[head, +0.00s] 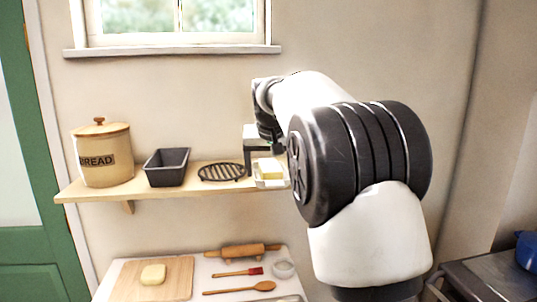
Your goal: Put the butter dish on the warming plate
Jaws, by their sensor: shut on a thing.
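I cannot make out a clear warming plate; a dark stove-like surface (486,282) shows at the lower right, partly cut off.
On the shelf (130,187) stand a bread crock (104,160), a dark loaf tin (167,168) and a black round trivet (222,173) close left of my gripper. Below, a counter holds a board (180,278), rolling pin (240,251) and utensils. A blue pot (527,251) stands far right.

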